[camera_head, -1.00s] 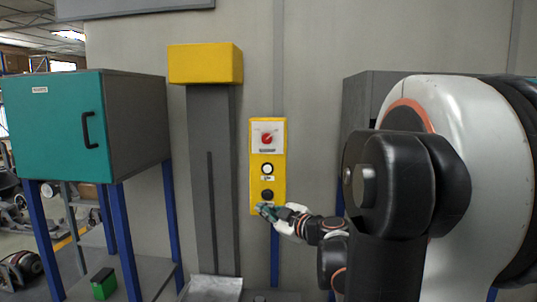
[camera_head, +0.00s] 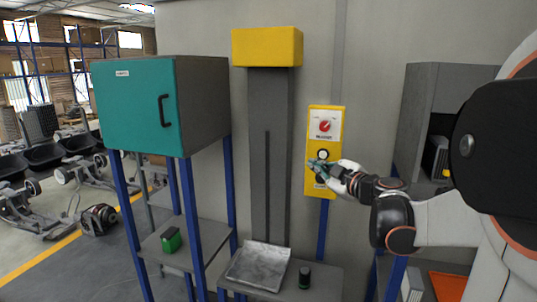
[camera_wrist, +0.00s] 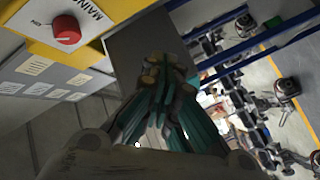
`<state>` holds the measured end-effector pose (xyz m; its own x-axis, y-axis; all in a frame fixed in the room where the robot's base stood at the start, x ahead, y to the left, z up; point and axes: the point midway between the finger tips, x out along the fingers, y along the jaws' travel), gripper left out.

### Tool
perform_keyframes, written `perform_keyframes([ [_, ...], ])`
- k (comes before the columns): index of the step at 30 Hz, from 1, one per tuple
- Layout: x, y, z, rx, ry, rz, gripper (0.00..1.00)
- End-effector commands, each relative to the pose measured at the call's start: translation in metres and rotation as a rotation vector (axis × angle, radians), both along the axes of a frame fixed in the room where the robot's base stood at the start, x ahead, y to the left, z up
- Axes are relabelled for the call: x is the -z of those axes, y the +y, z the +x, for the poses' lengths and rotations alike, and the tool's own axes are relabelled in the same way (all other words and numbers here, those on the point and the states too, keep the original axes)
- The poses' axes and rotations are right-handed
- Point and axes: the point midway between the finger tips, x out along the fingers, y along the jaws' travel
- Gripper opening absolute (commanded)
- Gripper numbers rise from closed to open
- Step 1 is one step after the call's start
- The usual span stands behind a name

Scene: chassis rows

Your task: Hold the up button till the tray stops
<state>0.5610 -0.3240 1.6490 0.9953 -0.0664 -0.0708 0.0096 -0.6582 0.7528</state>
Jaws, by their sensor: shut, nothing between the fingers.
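The yellow control panel (camera_head: 312,188) hangs on the wall, with a red knob (camera_head: 325,126) at the top and a white round button (camera_head: 322,154) below it. My gripper (camera_head: 313,163) is shut and empty at the panel's left part, just at the lower edge of the white button. I cannot tell whether it touches it. The lower part of the panel is partly covered by my gripper. The metal tray (camera_head: 258,266) is low at the foot of the grey lift column (camera_head: 268,130). In the wrist view my closed fingers (camera_wrist: 165,70) show beside the panel's red knob (camera_wrist: 66,30).
A teal cabinet (camera_head: 135,110) on blue legs stands left, with a green box (camera_head: 171,240) on the shelf below. A dark cylinder (camera_head: 305,278) stands right of the tray. A grey cabinet (camera_head: 420,125) stands right of the panel.

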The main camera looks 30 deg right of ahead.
Motion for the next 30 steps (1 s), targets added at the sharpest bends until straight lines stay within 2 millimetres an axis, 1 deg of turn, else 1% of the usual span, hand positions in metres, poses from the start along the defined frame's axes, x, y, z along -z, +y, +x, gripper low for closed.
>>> perform_keyframes([
  [5,0.0,-0.011,0.009,0.0,0.0,0.0,0.0],
  [18,0.001,-0.053,0.045,0.0,0.0,0.0,0.0],
  [24,0.0,-0.063,0.054,0.0,0.0,0.0,0.0],
  [30,0.0,-0.066,0.056,0.0,0.0,0.0,0.0],
])
